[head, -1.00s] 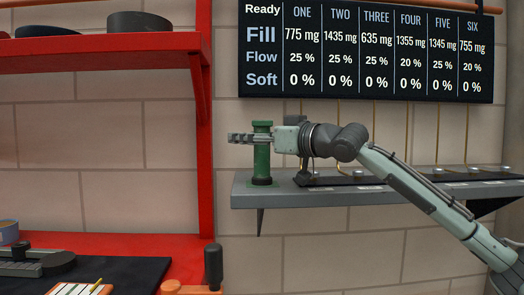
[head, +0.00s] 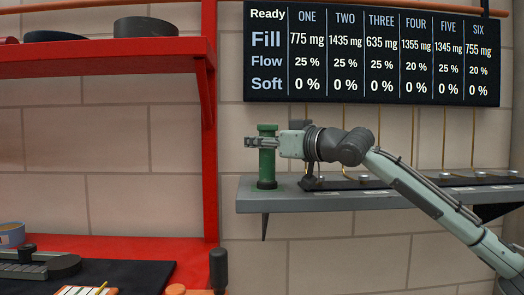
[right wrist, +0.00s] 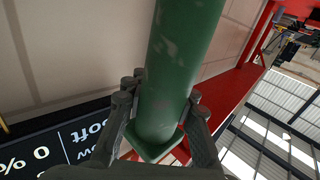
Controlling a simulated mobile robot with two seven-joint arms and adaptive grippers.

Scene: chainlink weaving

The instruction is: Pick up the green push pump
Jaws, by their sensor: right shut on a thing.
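The green push pump (head: 267,165) stands upright at the left end of the grey wall shelf (head: 330,201). It is a green cylinder with a wider top and a dark base. My right gripper (head: 265,142) reaches in from the right and is shut around its upper part. In the right wrist view the green pump (right wrist: 175,75) passes between the two dark fingers of my right gripper (right wrist: 162,105). The pump's base looks to be at the shelf surface; I cannot tell if it touches. My left gripper is not in view.
A display board (head: 370,50) hangs above the shelf. Thin brass tubes (head: 411,140) rise along the wall right of the pump. A red rack (head: 209,150) stands to the left, with a dark mat (head: 125,272) on its lower surface.

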